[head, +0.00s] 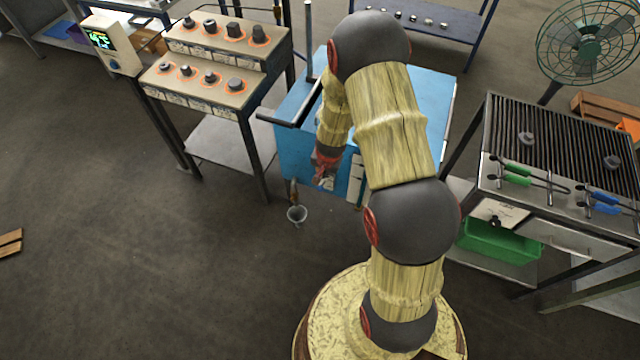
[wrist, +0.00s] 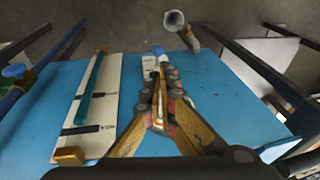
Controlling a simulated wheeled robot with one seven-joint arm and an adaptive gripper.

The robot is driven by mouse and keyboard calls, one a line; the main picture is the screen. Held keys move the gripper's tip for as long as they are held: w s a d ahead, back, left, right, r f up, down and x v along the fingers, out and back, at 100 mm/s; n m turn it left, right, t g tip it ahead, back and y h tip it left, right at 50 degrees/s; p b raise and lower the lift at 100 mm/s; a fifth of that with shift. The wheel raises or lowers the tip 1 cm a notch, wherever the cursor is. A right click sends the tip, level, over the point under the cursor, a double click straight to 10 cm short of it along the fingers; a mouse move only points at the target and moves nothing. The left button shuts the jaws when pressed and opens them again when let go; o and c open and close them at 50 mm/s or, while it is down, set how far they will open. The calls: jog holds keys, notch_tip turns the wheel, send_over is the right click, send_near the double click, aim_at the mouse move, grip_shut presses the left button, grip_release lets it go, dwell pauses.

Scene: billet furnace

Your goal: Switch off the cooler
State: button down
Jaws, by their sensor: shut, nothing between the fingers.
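My gripper (head: 325,178) is shut and empty in front of a blue cabinet (head: 296,135), partly hidden by my arm in the head view. No readable label marks which thing is the cooler; this cabinet may be it. In the wrist view, the blue face (wrist: 225,105) carries a white panel (wrist: 98,125) with a long teal bar (wrist: 90,88) and a brass-coloured block (wrist: 69,156). My gripper (wrist: 160,80) is over a second white panel, which it mostly hides.
A bench with black knobs (head: 235,85) and a small display (head: 103,40) stands left. A grated table (head: 515,165) with green and blue handles and a green fan (head: 590,42) stand right. A grey funnel (head: 297,214) is below the cabinet. The left floor is mostly clear.

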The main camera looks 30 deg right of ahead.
aim_at(319, 188)
jog(key=b+x, duration=0.7)
jog(key=x, duration=0.7)
jog(key=shift+s+a+f+t+h, duration=0.1)
jog(key=shift+a+f+t+h, duration=0.05)
jog(key=shift+t+h, duration=0.15)
